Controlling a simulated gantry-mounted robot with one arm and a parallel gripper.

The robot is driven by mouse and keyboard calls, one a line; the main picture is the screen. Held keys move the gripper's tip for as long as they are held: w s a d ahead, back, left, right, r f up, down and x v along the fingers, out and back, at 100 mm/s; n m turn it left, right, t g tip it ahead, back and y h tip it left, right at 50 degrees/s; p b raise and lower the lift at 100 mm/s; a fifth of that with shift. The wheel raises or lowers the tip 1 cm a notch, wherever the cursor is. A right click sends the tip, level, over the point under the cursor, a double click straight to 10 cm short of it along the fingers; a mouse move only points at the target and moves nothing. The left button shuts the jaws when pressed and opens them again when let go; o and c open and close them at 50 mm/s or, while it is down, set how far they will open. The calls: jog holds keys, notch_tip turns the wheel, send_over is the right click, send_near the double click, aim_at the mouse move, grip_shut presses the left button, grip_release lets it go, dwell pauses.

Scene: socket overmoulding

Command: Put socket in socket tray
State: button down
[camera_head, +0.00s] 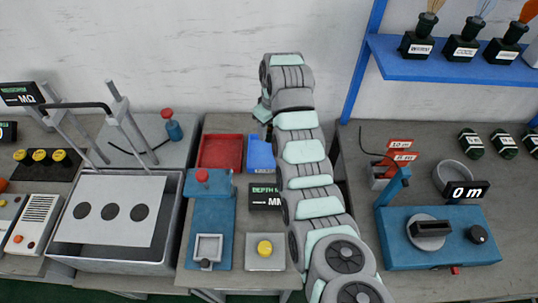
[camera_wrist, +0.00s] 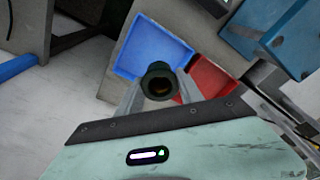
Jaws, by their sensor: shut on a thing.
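My gripper (camera_wrist: 158,95) shows in the wrist view, its two pale fingers closed around a dark green, round, hollow socket (camera_wrist: 158,78) with a brownish inside. The socket is held above a blue tray (camera_wrist: 125,66), overlapping its corner in the picture; how high it is I cannot tell. A red tray (camera_wrist: 212,77) lies beside the blue one. In the head view the blue tray (camera_head: 262,152) and the red tray (camera_head: 220,137) stand at the back of the middle table. There my arm hides the gripper's fingertips and the socket. Which tray is the socket tray, the frames do not label.
A blue press (camera_head: 210,215) and a small box with a yellow button (camera_head: 265,249) stand in front of the trays. A depth display (camera_head: 265,196) stands near my arm. A blue winding machine (camera_head: 440,240) is on the right table, a large grey bath (camera_head: 115,262) at the left.

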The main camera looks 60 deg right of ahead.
notch_tip(320, 180, down, 13)
jog(key=shift+r, duration=0.15)
dwell(0.4)
jog(key=shift+f+b, duration=0.2)
jog(key=shift+b, duration=0.15)
jog(key=c, duration=0.8)
grip_release()
jog(key=shift+o, duration=0.2)
jog(key=r, duration=0.8)
jog(key=s+r, duration=0.1)
jog(key=r, duration=0.3)
jog(key=shift+s+a+r+p, duration=0.1)
jog(key=shift+a+r+p, duration=0.1)
jog(key=shift+p, duration=0.2)
